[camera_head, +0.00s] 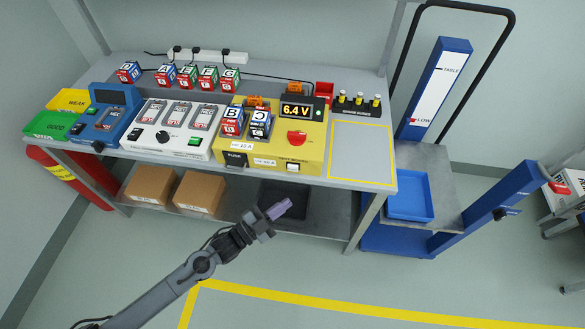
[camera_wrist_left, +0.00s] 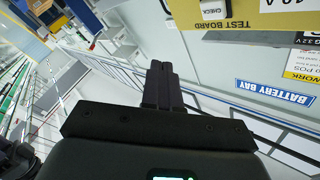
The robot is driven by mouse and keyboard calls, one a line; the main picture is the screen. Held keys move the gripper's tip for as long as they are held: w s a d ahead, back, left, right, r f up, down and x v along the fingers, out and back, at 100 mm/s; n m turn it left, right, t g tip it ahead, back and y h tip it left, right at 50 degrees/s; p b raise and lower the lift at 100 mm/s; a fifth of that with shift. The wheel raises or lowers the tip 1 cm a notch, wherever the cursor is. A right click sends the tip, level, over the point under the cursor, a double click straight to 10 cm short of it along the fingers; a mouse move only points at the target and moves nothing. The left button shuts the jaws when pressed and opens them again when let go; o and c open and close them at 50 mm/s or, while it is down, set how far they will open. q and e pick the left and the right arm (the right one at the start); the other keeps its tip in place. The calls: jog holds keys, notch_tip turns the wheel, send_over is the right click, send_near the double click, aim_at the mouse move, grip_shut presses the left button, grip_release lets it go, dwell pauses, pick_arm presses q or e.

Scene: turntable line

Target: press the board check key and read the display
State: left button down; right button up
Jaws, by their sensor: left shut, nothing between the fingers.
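The yellow test board (camera_head: 313,140) stands at the front of the bench. Its display (camera_head: 297,110) is lit and reads 6.4 V. The white check key (camera_head: 292,167) is low on the board's front face; it also shows upside down at the top of the left wrist view (camera_wrist_left: 216,8), marked CHECK. My left gripper (camera_head: 287,207) is shut and empty, in front of and below the bench edge, apart from the key. Its closed fingers show in the left wrist view (camera_wrist_left: 161,75). Batteries B (camera_head: 232,121) and C (camera_head: 259,123) sit on the board's left part. My right gripper is out of view.
A red knob (camera_head: 297,138) sits on the board above the key. The white charger (camera_head: 171,130) and blue tester (camera_head: 105,118) stand to the left. A yellow-outlined area (camera_head: 360,152) to the right is clear. Cardboard boxes (camera_head: 198,192) and a dark bin lie on the lower shelf.

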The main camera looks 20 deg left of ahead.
aim_at(293, 168)
pick_arm(q)
jog(key=w+a+b, duration=0.1)
jog(key=w+b, duration=0.4)
jog(key=w, duration=0.3)
jog(key=shift+w+a, duration=0.25)
jog(key=shift+a, duration=0.1)
dwell(0.7)
dwell(0.7)
jog(key=shift+w, duration=0.15)
dwell(0.6)
jog(key=shift+w+a, duration=0.1)
jog(key=shift+w, duration=0.3)
dwell(0.5)
